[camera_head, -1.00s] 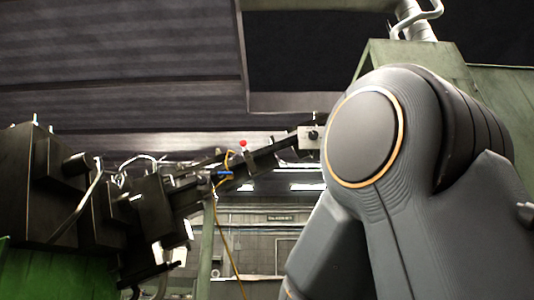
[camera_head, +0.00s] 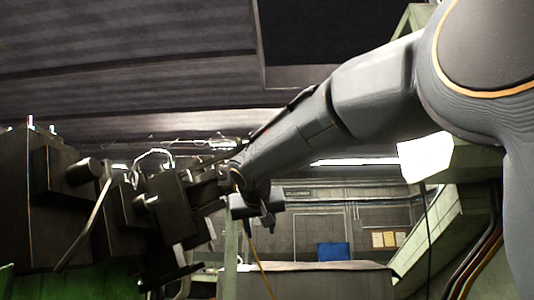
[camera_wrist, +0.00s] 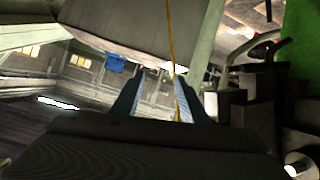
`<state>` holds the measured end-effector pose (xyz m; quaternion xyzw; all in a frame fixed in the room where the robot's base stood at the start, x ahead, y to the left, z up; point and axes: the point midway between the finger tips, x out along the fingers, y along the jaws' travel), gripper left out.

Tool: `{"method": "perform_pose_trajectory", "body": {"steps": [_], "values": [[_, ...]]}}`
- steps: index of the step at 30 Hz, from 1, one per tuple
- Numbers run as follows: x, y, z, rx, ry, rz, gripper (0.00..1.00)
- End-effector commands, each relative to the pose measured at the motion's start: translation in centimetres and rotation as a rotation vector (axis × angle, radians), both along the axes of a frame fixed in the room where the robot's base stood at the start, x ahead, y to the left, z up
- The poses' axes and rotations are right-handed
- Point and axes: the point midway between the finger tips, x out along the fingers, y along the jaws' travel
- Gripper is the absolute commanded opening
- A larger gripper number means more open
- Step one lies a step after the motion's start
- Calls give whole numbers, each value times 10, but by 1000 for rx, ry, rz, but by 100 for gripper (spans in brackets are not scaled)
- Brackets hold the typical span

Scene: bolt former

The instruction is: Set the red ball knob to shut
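The red ball knob does not show in either view now; in the head view my arm covers the place where it stood. My gripper (camera_wrist: 160,76) is open in the wrist view, with its two fingers apart. A yellow cable (camera_wrist: 171,40) runs down the picture close to the right finger; I cannot tell whether they touch. No knob shows between the fingers. In the head view the end of my arm is beside the machine's dark rail, and the fingers are not clear there.
Dark machine blocks (camera_head: 165,212) and a bent lever (camera_head: 84,225) stand at the left. The yellow cable (camera_head: 258,262) hangs below my wrist. A green post (camera_head: 231,262) stands beside it. Far back are a blue panel (camera_head: 333,252) and a wall.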

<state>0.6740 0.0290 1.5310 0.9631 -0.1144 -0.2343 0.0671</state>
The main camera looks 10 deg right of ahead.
Motion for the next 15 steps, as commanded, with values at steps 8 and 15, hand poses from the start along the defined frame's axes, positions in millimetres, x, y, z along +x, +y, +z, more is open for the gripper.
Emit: {"method": "perform_pose_trajectory", "body": {"steps": [8,15], "values": [[-36,6,247,40,-384,-57,39],[-54,2,307,60,-488,-76,39]]}}
